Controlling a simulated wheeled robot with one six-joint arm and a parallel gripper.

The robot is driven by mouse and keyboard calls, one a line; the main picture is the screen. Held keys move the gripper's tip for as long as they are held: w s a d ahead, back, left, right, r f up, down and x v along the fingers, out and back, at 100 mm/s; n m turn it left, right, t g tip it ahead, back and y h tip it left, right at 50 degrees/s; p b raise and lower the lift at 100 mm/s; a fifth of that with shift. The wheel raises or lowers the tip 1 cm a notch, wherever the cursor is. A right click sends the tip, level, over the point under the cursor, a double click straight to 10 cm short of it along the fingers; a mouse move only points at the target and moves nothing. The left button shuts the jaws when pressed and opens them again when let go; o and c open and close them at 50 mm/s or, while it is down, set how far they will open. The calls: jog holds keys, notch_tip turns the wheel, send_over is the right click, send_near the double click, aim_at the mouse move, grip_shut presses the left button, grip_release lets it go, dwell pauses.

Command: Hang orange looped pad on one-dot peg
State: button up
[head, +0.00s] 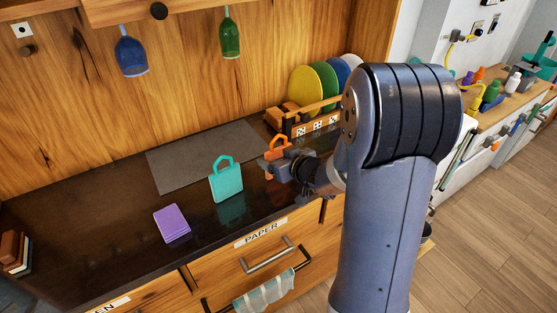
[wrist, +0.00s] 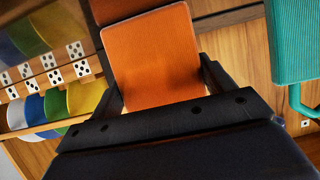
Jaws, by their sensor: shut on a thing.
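The orange looped pad (head: 277,143) is mostly hidden behind my gripper (head: 277,164) in the head view; its loop shows above the jaws. In the wrist view the orange pad (wrist: 150,60) lies between the two fingers of my gripper (wrist: 163,88), which is shut on it. I cannot tell whether the pad touches the counter. A white plate with one dot (head: 22,30) is on the wooden back wall at the far upper left, with a dark round peg (head: 28,50) just below it. The gripper is far to the right of this peg.
A teal looped pad (head: 227,184) stands upright on the dark counter (head: 110,240), left of my gripper. A purple pad (head: 172,223) lies nearer the front. A dish rack (head: 290,122) with colored plates is behind the gripper. Blue (head: 131,55) and green (head: 230,38) glasses hang above.

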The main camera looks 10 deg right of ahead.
jog(key=shift+r, duration=0.1)
jog(key=shift+c, duration=0.4)
notch_tip(320, 180, up, 10)
jog(key=p, duration=0.3)
dwell(0.4)
